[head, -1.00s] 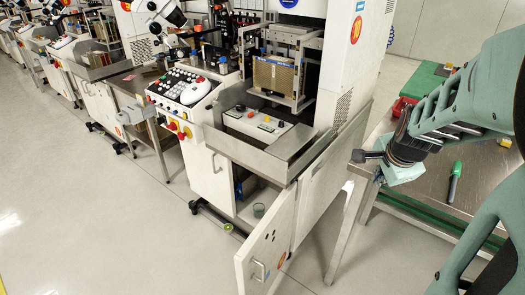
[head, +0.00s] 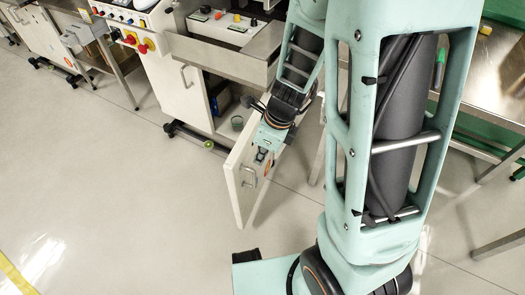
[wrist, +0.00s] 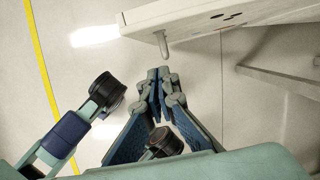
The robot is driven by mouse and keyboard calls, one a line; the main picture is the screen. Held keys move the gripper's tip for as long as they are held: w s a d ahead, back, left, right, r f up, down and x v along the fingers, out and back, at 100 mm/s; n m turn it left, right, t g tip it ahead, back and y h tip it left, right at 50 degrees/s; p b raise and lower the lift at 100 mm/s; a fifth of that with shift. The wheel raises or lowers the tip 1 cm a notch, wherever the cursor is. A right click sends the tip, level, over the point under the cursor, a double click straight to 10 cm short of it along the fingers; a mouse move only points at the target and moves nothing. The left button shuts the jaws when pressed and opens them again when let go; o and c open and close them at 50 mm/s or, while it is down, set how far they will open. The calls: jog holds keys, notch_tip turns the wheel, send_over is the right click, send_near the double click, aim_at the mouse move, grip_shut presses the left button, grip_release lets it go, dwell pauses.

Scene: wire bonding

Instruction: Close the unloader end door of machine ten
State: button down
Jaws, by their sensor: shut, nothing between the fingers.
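The unloader end door (head: 240,196) of the machine is a white panel standing open, swung out from the cabinet (head: 185,85). Its bar handle (head: 249,177) is on the face turned to me. My gripper (head: 264,156) is in front of the door's upper part, and the arm hides part of the door. In the wrist view the closed fingertips (wrist: 160,76) are just short of the handle (wrist: 163,43), which sticks out from the door (wrist: 215,18). A gap shows between them. The gripper is shut and empty.
The floor (head: 110,200) left of and in front of the door is clear.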

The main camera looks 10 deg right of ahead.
aim_at(244, 157)
jog(key=shift+w+a+f+b, duration=0.2)
jog(key=shift+w+a+f, duration=0.25)
jog(key=shift+a, duration=0.25)
jog(key=shift+w+a+f+b, duration=0.2)
jog(key=shift+w+a+f, duration=0.15)
jog(key=shift+a+f, duration=0.25)
jog(key=shift+w+a+f+b, duration=0.2)
jog(key=shift+w+a+f, duration=0.25)
jog(key=shift+a, duration=0.3)
